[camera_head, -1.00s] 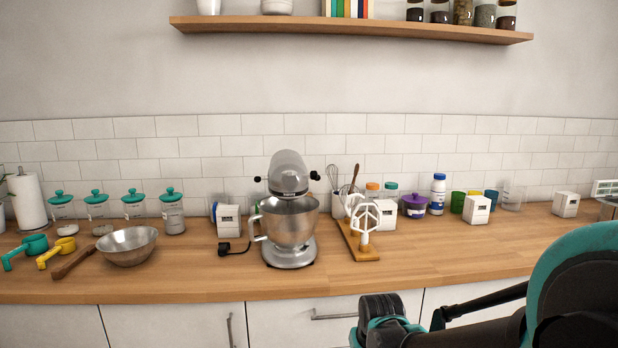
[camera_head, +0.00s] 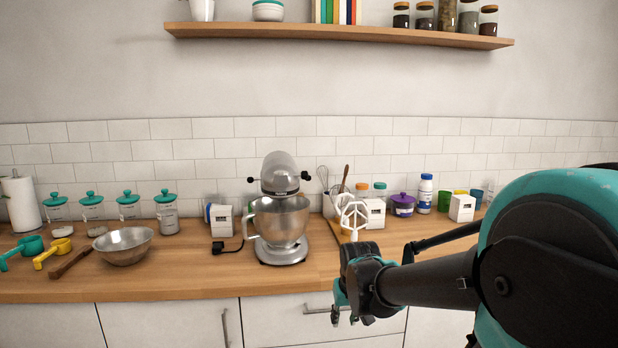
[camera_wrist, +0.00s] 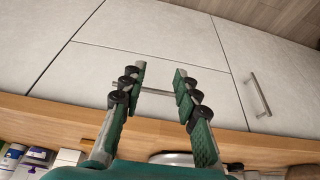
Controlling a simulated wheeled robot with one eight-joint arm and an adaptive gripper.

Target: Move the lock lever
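A silver stand mixer (camera_head: 281,180) stands on the wooden counter, with its steel bowl (camera_head: 280,222) under the head. Small black knobs stick out at both sides of the head: one at the left (camera_head: 251,180) and a pair at the right (camera_head: 306,176). I cannot tell which of these is the lock lever. My gripper (camera_head: 345,318) is in front of the counter edge, low and to the right of the mixer, touching nothing that I can see. In the wrist view its fingers (camera_wrist: 159,72) are spread apart and empty, pointing at the cabinet fronts.
White beaters (camera_head: 352,212) stand on a wooden holder right of the mixer, close above my gripper. A metal bowl (camera_head: 123,246) and measuring cups (camera_head: 30,246) lie at left. Cabinet handles (camera_head: 325,310) face my gripper. A shelf (camera_head: 340,33) hangs above.

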